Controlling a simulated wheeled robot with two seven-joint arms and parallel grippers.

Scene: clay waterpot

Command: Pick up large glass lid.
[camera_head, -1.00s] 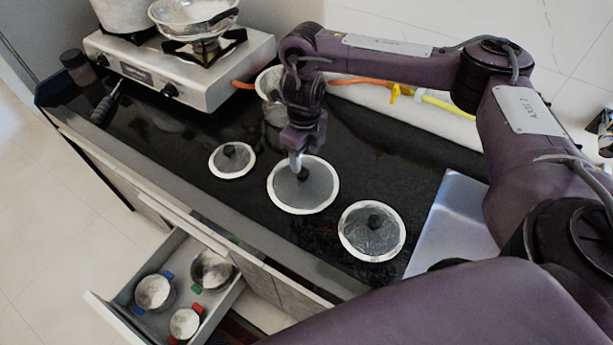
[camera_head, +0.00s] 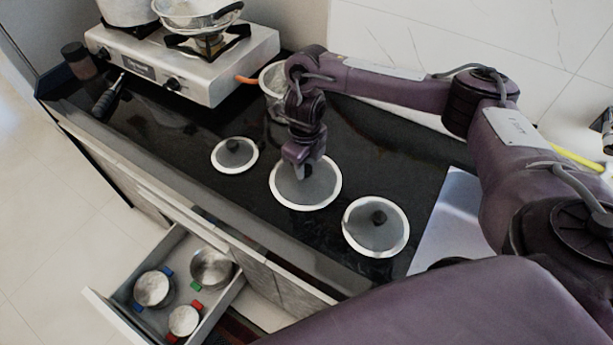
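Three round glass lids with pale rims and dark knobs lie in a row on the black counter. The middle one, the large glass lid (camera_head: 322,192), looks the widest. A small lid (camera_head: 235,155) lies to its left and a medium lid (camera_head: 376,228) to its right. My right gripper (camera_head: 306,172) points down over the knob of the large lid and partly hides it. Its fingertips are too hidden to tell whether they are open or shut on the knob. The lid looks flat on the counter. My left gripper is out of view.
A gas stove (camera_head: 186,65) with pots stands at the back left. A metal pot (camera_head: 273,80) stands behind my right gripper. An open drawer (camera_head: 121,318) with several pots juts out below the counter front. A metal sink area (camera_head: 447,215) lies to the right.

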